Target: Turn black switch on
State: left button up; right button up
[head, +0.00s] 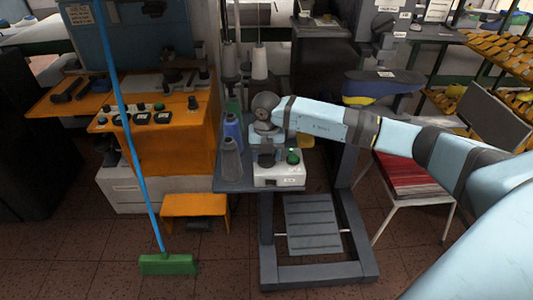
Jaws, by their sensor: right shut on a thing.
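A small white control box (280,180) stands on the dark grey machine table, with a green button (293,156) on its right part. My right gripper (267,157) reaches in from the right and points down at the left part of the box top. It is shut on the black switch there. The dark fingers and the black switch blend together, so the switch is mostly hidden and I cannot tell its turn position. My left gripper is out of view.
Thread cones (231,158) stand close to the left of the box. An orange machine cabinet (165,145) is further left, with a blue-handled green broom (168,264) before it. A chair with a red seat (402,178) stands at the right, below my arm. A treadle (313,224) lies below the table.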

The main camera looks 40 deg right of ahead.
aim_at(267, 155)
jog(key=o, duration=0.9)
notch_tip(267, 155, up, 14)
jog(key=shift+f+b, duration=0.1)
jog(key=shift+b, duration=0.2)
